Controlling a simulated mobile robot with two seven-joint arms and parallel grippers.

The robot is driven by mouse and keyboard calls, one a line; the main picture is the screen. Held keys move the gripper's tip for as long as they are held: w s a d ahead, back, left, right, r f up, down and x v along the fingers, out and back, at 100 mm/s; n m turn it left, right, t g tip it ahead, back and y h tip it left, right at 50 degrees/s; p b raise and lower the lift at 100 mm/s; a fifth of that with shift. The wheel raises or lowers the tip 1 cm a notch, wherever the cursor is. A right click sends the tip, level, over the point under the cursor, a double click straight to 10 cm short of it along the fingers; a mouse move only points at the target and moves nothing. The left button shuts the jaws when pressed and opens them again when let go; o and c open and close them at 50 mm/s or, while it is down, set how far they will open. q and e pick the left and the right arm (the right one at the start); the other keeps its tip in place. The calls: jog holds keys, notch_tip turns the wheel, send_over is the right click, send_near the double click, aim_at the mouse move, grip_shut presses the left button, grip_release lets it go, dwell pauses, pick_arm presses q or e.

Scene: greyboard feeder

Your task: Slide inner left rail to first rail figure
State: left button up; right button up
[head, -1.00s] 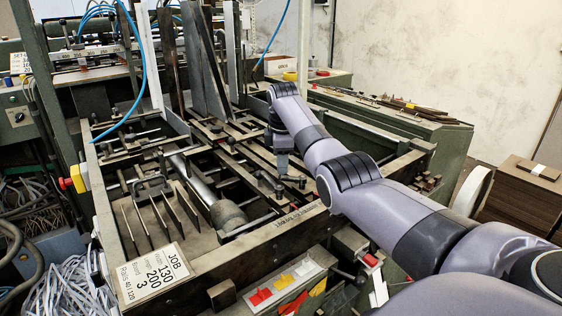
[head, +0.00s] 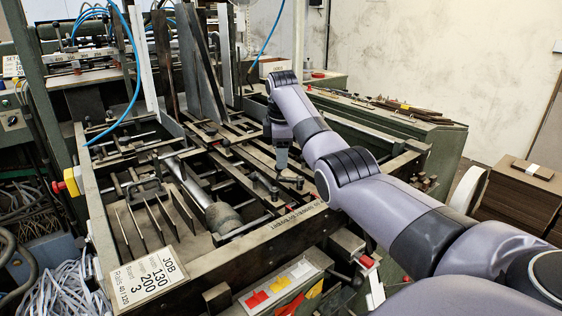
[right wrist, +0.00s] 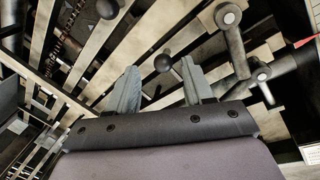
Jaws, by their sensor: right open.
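Several long metal rails (head: 240,177) run lengthwise through the feeder bed, with dark knobs and clamp handles on them. I cannot tell for sure which one is the inner left rail. My right gripper (head: 281,166) hangs over the right part of the bed, pointing down. In the right wrist view my gripper (right wrist: 160,85) has its two grey fingers apart and empty. A black ball knob (right wrist: 163,62) appears between and beyond the fingertips, apart from them. A job card (head: 148,272) on the front left corner reads Width 130, Board 200, Rails 40/120. My left gripper is not in view.
Clamp levers with round grey heads (right wrist: 229,15) stand right of the fingers in the wrist view. Tall upright plates (head: 205,65) rise at the back of the bed. The front beam (head: 260,245) carries a printed scale. A panel with coloured tags (head: 285,285) is below.

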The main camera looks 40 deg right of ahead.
jog(key=r, duration=0.4)
jog(key=shift+s+a+r, duration=0.1)
jog(key=shift+s+a, duration=0.15)
jog(key=shift+s, duration=0.1)
